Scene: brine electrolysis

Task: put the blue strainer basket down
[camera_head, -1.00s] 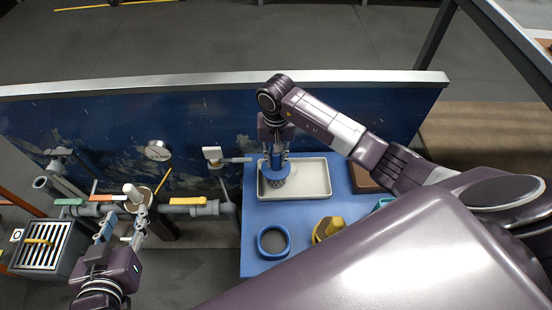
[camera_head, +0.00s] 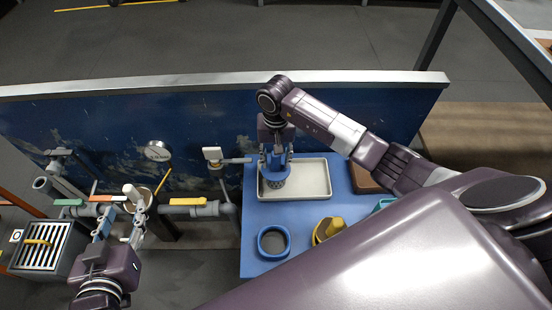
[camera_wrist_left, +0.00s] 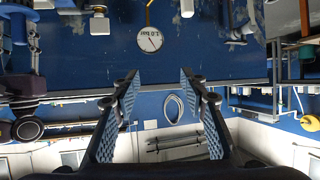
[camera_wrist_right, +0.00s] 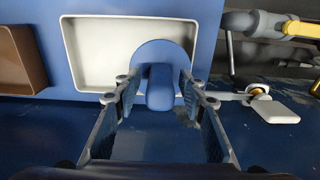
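The blue strainer basket (camera_head: 276,180) sits upright in the left part of the white tray (camera_head: 318,180), under my right gripper (camera_head: 276,158). In the right wrist view its blue rim (camera_wrist_right: 146,50) lies over the tray and its upright handle (camera_wrist_right: 160,90) is between my right fingers (camera_wrist_right: 160,92). Those fingers are open, with a gap showing on each side of the handle. The basket's lower part is hidden in that view. My left gripper (camera_head: 118,232) is open and empty near the pipes, as its wrist view shows (camera_wrist_left: 158,78).
The tray stands on a blue table (camera_head: 256,218) with a round blue container (camera_head: 273,242), a yellow object (camera_head: 328,229) and a brown box (camera_head: 362,180). A blue panel (camera_head: 350,105) rises behind.

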